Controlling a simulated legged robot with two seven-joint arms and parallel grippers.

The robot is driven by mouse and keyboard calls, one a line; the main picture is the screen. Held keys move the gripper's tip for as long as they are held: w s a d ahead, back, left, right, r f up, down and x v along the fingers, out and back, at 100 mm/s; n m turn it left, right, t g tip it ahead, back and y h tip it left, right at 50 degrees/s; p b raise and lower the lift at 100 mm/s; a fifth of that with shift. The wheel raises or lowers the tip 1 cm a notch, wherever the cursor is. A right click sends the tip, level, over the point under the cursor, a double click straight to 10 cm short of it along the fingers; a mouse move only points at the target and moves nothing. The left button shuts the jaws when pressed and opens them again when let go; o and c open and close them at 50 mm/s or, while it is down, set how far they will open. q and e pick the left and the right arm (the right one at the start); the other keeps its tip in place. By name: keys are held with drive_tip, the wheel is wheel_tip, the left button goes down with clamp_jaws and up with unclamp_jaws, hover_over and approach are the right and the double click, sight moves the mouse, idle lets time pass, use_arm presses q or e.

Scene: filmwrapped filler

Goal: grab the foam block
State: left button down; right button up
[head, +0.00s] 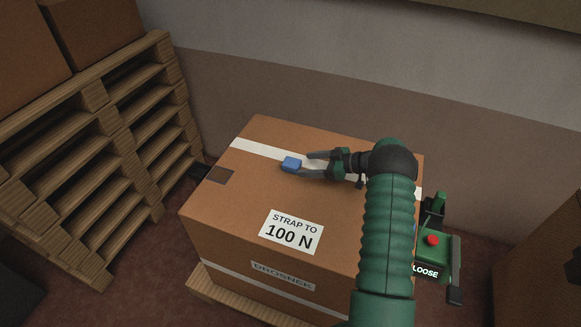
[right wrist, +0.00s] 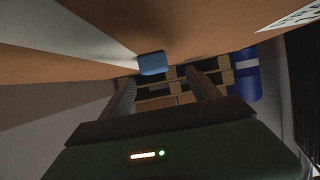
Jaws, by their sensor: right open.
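The foam block is a small blue block (head: 291,164) on top of a large cardboard box (head: 240,199), at the edge of a white tape strip. My right gripper (head: 305,165) is open, its fingers pointing left toward the block, with the tips just right of it or at its edge. I cannot tell whether they touch it. In the right wrist view the block (right wrist: 152,63) shows beyond and above the two spread fingers (right wrist: 153,88). My left gripper is not in view.
The box stands on a wooden pallet (head: 210,288) and has a "STRAP TO 100 N" label (head: 291,232). Stacked pallets (head: 100,150) stand at the left. A green device with a red button (head: 432,240) is right of the box. A wall (head: 330,105) is behind.

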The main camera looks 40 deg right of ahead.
sight(296, 163)
drive_tip(key=w+f, duration=0.2)
drive_tip(key=shift+w+b, duration=0.35)
drive_tip(key=shift+w, duration=0.05)
drive_tip(key=shift+w+a+f, duration=0.15)
drive_tip(key=shift+w+a, duration=0.3)
drive_tip(key=shift+w, duration=0.2)
drive_tip(key=shift+w+a+f, duration=0.1)
drive_tip(key=shift+w+a, duration=0.35)
drive_tip(key=shift+w, duration=0.15)
drive_tip(key=shift+w+a, duration=0.3)
drive_tip(key=shift+s+d+f, duration=0.1)
drive_tip(key=shift+d+f, duration=0.05)
drive_tip(key=shift+d, duration=0.25)
drive_tip(key=c, duration=0.7)
drive_tip(key=shift+a, duration=0.2)
drive_tip(key=c, duration=0.7)
